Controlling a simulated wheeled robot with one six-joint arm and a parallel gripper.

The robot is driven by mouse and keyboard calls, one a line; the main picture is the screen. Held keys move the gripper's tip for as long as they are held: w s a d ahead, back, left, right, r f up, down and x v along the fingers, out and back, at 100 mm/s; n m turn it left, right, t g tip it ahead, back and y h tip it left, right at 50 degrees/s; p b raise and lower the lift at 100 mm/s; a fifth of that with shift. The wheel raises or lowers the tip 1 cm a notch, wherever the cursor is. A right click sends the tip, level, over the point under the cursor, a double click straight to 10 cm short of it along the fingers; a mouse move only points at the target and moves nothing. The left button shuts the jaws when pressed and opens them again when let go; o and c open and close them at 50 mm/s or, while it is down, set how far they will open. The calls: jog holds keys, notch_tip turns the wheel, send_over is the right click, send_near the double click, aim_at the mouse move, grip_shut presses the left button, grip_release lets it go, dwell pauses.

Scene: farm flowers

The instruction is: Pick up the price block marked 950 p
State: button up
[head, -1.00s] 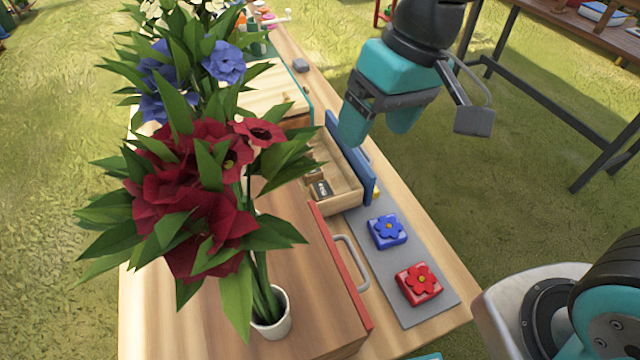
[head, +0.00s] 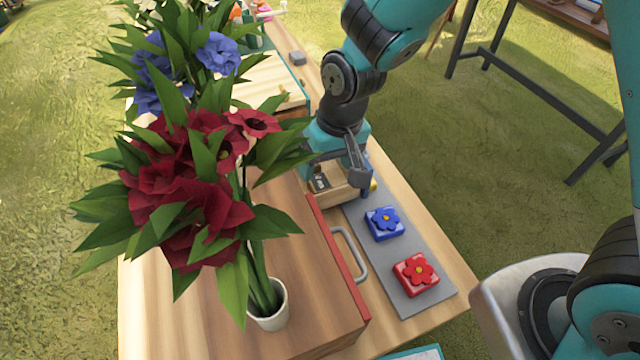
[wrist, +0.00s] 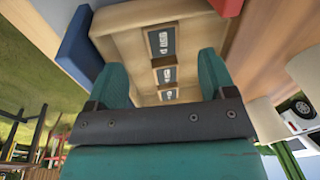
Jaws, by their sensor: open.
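An open wooden drawer (wrist: 125,45) holds three dark price blocks in a row in the wrist view. The block farthest from my gripper (wrist: 161,39) has the largest pale label, and a middle block (wrist: 166,75) and a near block (wrist: 168,95) follow. The labels are small and turned, so I cannot say for sure which reads 950 p. My gripper (wrist: 163,66) is open and empty, its teal fingers on either side of the row. In the head view my gripper (head: 337,165) reaches down at the drawer (head: 345,197) and hides most of it; one block (head: 320,183) shows.
A red-edged cabinet top (head: 300,230) with a grey handle stands in front of the drawer, carrying a vase (head: 270,308) of red flowers.

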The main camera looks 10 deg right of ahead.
aim_at(321, 182)
jog(key=f, duration=0.2)
jog(key=a+f, duration=0.1)
jog(key=f, duration=0.2)
jog(key=shift+w+p, duration=0.2)
jog(key=shift+p, duration=0.1)
jog(key=shift+c, duration=0.2)
jog(key=c, duration=1)
